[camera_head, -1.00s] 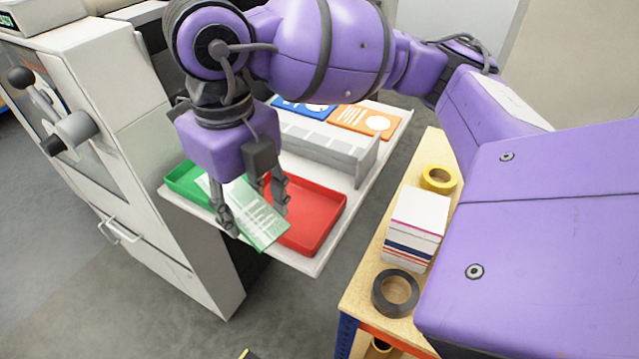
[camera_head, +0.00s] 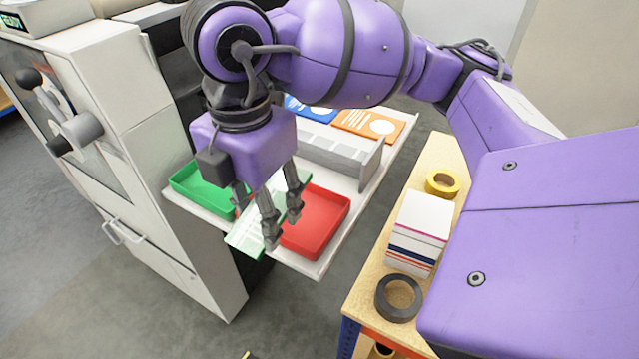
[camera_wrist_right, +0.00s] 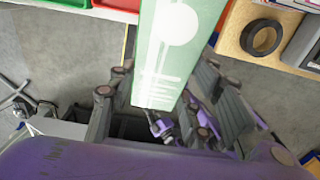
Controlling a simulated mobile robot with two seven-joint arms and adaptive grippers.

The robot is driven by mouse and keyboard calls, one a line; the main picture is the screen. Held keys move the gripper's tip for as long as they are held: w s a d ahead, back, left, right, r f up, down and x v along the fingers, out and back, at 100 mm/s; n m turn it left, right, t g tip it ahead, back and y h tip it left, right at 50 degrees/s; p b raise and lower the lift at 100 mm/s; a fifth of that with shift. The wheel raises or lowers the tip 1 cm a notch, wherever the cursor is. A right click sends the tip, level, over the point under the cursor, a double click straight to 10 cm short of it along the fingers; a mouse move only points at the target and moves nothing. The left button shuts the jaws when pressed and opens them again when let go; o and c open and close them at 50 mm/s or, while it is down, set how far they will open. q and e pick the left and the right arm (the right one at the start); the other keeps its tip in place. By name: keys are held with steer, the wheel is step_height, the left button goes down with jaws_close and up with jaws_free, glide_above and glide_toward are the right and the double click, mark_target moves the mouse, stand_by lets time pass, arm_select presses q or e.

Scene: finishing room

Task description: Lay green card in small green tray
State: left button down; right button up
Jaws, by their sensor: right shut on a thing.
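The green card (camera_head: 246,236) with white print is held in my right gripper (camera_head: 282,228), above the front edge of the white shelf and partly in front of the red tray. In the right wrist view the card (camera_wrist_right: 172,55) stands between the fingers (camera_wrist_right: 165,105) and fills the top middle. The small green tray (camera_head: 187,182) lies on the shelf to the left of the gripper. Its inside looks empty where it shows; its right part is hidden behind the gripper. My left gripper is not in view.
A red tray (camera_head: 325,222) sits right of the green one. Behind are a grey divided rack (camera_head: 330,160), a blue card and an orange card (camera_head: 370,124). A grey machine (camera_head: 130,150) stands left. A wooden bench (camera_head: 362,290) holds a card stack (camera_head: 418,225) and tape rolls (camera_head: 398,298).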

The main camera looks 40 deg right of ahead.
steer(key=shift+d, duration=0.1)
steer(key=w+d+f, duration=0.3)
steer(key=d+f, duration=0.1)
steer(key=d, duration=0.4)
glide_above(314, 217)
steer(key=a, duration=0.1)
steer(key=f, duration=0.4)
steer(key=shift+s+f, duration=0.2)
steer(key=shift+f, duration=0.15)
steer(key=shift+w+d+f, duration=0.1)
steer(key=shift+d+f, duration=0.2)
steer(key=shift+f, duration=0.05)
steer(key=f, duration=0.1)
steer(key=f+p, duration=0.1)
steer(key=shift+w+d+f, duration=0.1)
steer(key=shift+d+f, duration=0.1)
steer(key=shift+f, duration=0.7)
steer(key=o, duration=1)
